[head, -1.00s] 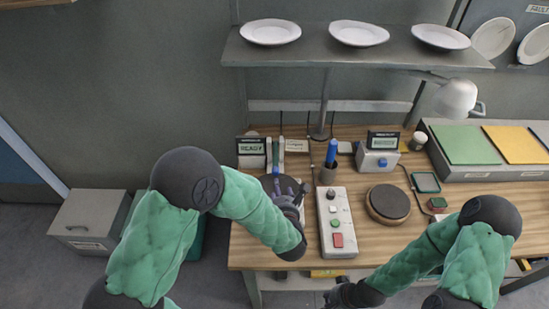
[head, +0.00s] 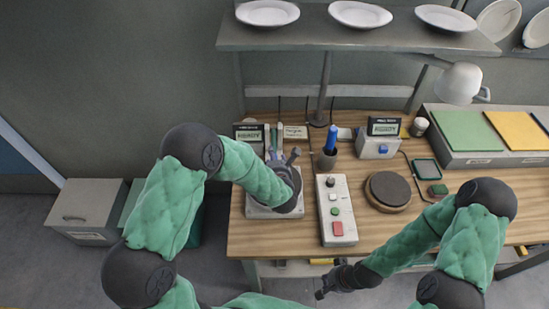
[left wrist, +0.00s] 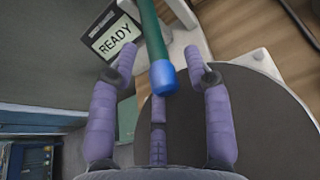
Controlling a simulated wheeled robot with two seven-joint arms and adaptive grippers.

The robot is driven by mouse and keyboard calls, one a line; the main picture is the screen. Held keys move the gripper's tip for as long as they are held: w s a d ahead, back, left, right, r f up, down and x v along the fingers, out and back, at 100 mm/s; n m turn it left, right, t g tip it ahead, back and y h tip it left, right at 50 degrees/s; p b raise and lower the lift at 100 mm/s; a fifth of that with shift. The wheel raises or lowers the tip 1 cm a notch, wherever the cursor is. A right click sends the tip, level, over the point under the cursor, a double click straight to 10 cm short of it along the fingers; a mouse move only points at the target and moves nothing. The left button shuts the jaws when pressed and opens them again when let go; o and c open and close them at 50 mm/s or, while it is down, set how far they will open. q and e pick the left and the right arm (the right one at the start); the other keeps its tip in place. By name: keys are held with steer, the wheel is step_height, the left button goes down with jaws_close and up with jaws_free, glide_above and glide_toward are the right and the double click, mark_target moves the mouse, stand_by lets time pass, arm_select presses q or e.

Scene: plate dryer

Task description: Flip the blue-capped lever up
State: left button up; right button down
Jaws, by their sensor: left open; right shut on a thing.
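The blue-capped lever shows in the left wrist view as a green rod with a blue cap (left wrist: 163,78), leaning down from the top. The cap sits between the spread purple fingers of my left gripper (left wrist: 160,85); I see no finger closed on it. In the head view my left gripper (head: 292,168) is over the light base of a device at the table's left end, partly hidden by my arm. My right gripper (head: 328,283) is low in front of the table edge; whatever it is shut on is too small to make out.
A READY display (left wrist: 112,38) stands beside the lever. A dark round pad (left wrist: 245,130) lies below my left gripper. A button box (head: 337,212), a pen cup (head: 326,160) and a round dark plate stand (head: 388,190) are to the right. A shelf (head: 350,38) hangs above.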

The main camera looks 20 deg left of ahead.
arm_select(q)
steer(key=shift+w+a+f, duration=0.15)
steer(key=shift+w, duration=0.15)
jaws_close()
